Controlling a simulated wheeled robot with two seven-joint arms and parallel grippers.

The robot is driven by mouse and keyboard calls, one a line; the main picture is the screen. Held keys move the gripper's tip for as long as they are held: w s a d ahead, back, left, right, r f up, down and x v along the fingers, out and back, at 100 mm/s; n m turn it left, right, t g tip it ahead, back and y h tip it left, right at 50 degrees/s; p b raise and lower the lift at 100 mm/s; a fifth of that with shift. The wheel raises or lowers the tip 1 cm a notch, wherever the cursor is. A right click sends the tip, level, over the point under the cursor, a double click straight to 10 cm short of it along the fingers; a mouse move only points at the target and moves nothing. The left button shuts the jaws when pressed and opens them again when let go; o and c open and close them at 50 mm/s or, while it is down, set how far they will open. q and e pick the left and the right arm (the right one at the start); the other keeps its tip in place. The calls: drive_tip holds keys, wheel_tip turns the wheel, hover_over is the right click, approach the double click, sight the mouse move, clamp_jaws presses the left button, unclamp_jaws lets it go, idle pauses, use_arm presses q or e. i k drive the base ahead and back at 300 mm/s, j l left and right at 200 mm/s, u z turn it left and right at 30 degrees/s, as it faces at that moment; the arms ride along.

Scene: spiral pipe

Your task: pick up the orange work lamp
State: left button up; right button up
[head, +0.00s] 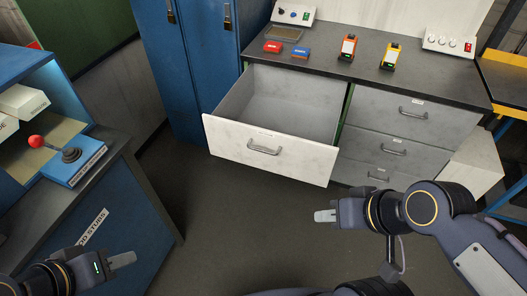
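The orange work lamp (348,47) stands upright on the dark top of the grey drawer cabinet, at the back. It has a pale front panel. A similar yellow lamp (390,56) stands to its right. My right gripper (324,216) is over the floor in front of the open drawer, well below and apart from the orange lamp. My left gripper (123,260) is at the lower left, near the blue bench and far from the lamp. On each gripper the fingers overlap in this view, so I cannot tell the gap. Nothing shows held in either.
The cabinet's top-left drawer (265,147) is pulled far out and looks empty. A red block (273,47), a blue block (301,53), a tray (285,33) and control boxes share the worktop. Blue lockers (195,60) stand behind left. A red-knobbed joystick (70,155) sits on the left bench.

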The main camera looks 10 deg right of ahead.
sight(348, 45)
drive_tip(key=i+l+u, duration=0.35)
drive_tip(key=l, duration=0.85)
drive_tip(key=i+l+u, duration=0.1)
drive_tip(key=l+u, duration=0.3)
drive_tip(key=l, duration=0.75)
drive_tip(key=l+u, duration=0.35)
drive_tip(key=l, duration=0.9)
